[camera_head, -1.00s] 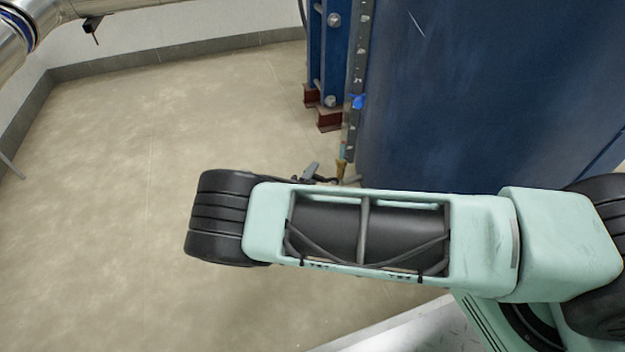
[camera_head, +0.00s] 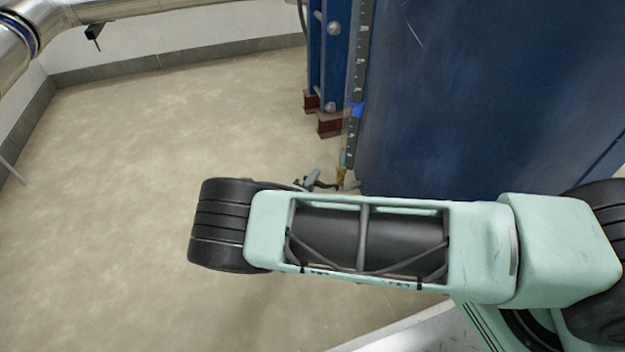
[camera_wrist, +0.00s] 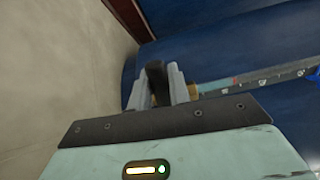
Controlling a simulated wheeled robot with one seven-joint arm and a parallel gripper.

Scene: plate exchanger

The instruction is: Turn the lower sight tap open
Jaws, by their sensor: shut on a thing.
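The lower sight tap shows as a small brass body (camera_head: 340,177) at the bottom of the sight gauge (camera_head: 354,95), low at the left edge of the blue tank. It also shows in the wrist view (camera_wrist: 192,92), just right of my gripper (camera_wrist: 158,88). The two grey fingers are shut on a black lever (camera_wrist: 156,75), which looks like the tap's handle. In the head view my gripper (camera_head: 316,182) shows only in part beside the brass body. My forearm hides the rest of it. The lever's exact angle is hard to tell.
The blue tank (camera_head: 480,100) stands close on the right. A blue frame post on red-brown feet (camera_head: 330,122) stands behind the gauge. A blue marker (camera_head: 357,109) sits on the gauge. The floor (camera_head: 130,170) to the left is clear. A metal pipe (camera_head: 30,30) crosses the upper left.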

